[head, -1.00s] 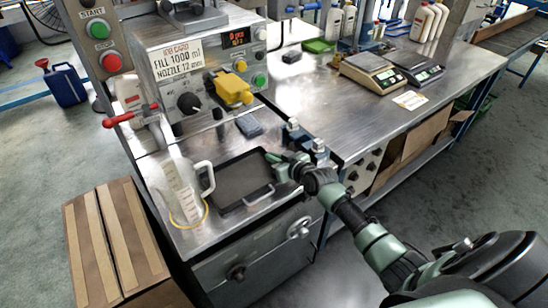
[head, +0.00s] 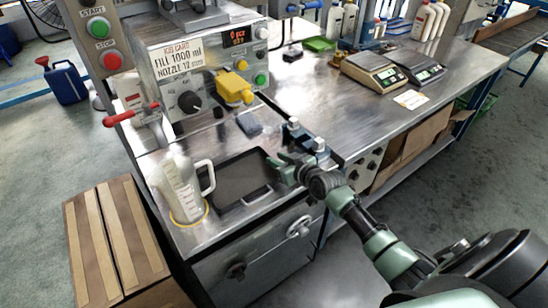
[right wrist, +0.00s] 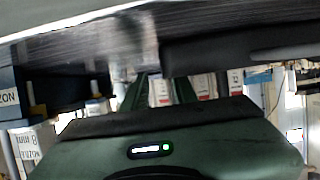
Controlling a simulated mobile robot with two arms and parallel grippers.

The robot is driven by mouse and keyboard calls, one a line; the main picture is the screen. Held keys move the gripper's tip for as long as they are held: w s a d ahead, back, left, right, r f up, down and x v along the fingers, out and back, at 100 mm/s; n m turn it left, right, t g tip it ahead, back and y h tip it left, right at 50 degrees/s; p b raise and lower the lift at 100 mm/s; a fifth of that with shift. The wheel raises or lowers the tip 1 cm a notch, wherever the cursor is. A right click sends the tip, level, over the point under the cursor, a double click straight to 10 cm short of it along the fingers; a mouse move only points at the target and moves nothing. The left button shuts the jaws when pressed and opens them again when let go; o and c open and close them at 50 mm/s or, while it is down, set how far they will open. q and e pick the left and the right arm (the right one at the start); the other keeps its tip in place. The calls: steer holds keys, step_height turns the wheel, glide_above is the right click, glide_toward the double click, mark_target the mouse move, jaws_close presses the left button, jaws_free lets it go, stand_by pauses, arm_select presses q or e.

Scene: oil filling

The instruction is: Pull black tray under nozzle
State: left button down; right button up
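The black tray (head: 238,180) lies flat on the steel top at the front of the filling machine in the head view, with a pale handle along its front edge. A translucent measuring jug (head: 184,190) stands at its left side. My right gripper (head: 279,164) is at the tray's right edge, with its fingers apart; whether they touch the tray is unclear. In the right wrist view the two fingers (right wrist: 158,92) show a gap between them, close to a dark edge that looks like the tray. My left gripper is out of view.
The machine's control box (head: 205,75) with a yellow part (head: 234,88) stands behind the tray. Small metal fittings (head: 308,143) stand right behind my gripper. A cardboard box (head: 118,240) is at the left. The bench (head: 330,105) at the right has free room.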

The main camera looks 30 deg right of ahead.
steer(key=v, duration=0.5)
steer(key=shift+s, duration=0.2)
